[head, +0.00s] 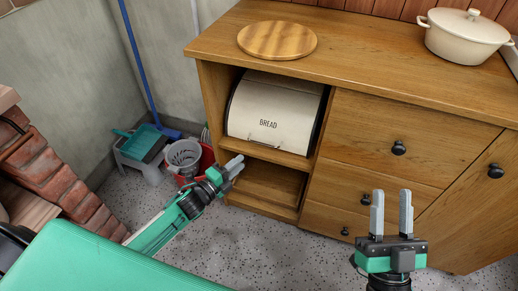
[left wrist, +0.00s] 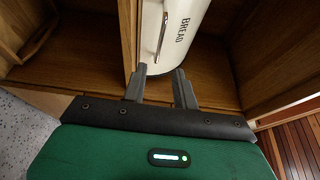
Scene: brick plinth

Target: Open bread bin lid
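The cream bread bin (head: 272,105) sits in the upper open compartment of the wooden cabinet, its curved lid down and marked BREAD. It also shows in the left wrist view (left wrist: 205,15), with a thin metal handle (left wrist: 162,36) along its front. My left gripper (head: 236,163) is low in front of the bin, below the lettering. In the left wrist view its fingers (left wrist: 158,70) are apart with nothing between them, short of the handle. My right gripper (head: 392,194) is open and empty, pointing up in front of the drawers.
The wooden cabinet (head: 350,60) has drawers and a door with dark knobs to the right of the bin. A round wooden board (head: 277,40) and a cream pot (head: 464,38) stand on top. A lower open compartment (head: 268,183) is empty. Buckets (head: 184,155) stand at the left.

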